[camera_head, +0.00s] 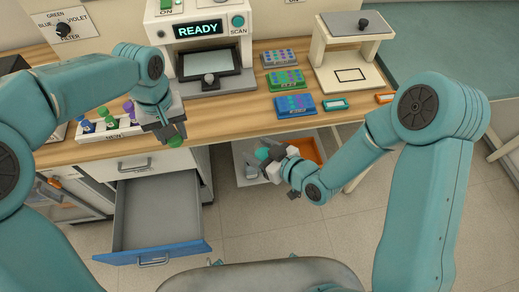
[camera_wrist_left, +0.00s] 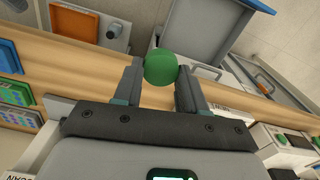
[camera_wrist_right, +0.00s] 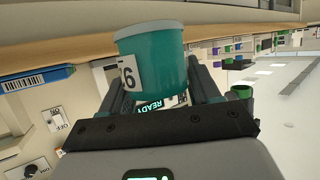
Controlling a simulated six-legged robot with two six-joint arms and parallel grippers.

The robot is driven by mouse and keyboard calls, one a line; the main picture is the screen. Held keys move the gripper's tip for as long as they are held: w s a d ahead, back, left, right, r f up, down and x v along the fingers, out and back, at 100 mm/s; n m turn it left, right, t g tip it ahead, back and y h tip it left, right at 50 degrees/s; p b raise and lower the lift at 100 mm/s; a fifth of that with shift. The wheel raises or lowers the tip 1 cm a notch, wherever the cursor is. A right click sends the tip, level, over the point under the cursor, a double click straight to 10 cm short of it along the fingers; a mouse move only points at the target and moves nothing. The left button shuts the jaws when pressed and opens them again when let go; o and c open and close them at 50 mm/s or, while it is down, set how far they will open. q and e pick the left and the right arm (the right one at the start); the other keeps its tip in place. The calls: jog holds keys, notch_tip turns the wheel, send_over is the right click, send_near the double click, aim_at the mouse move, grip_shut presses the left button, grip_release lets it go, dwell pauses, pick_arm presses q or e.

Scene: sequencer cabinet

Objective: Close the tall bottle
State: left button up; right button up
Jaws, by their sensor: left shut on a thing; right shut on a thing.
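A round green cap (camera_wrist_left: 160,67) is held between the fingertips of my left gripper (camera_wrist_left: 158,85). In the head view the cap (camera_head: 175,141) hangs below my left gripper (camera_head: 165,125), over the bench's front edge. In the head view the bottle (camera_head: 262,154) shows as a teal round at my right gripper (camera_head: 280,163), in front of the bench and right of the cap. The two are apart. I cannot tell its tilt exactly.
A grey drawer with a blue front (camera_head: 152,253) stands open below the left part of the bench. A white rack (camera_head: 105,129) with several vials is near my left arm. Several blue and green trays (camera_head: 290,105) lie on the bench. An orange bin (camera_head: 305,148) is under it.

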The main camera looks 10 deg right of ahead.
pick_arm(q)
jog(key=d+r+m, duration=0.1)
jog(key=d+r, duration=0.4)
jog(key=d, duration=0.7)
jog(key=r+m, duration=0.2)
jog(key=m, duration=0.1)
send_over(265, 138)
jog(key=shift+f, duration=0.1)
jog(key=shift+w, duration=0.1)
jog(key=shift+f, duration=2)
jog(key=shift+f, duration=0.1)
jog(key=shift+f, duration=0.8)
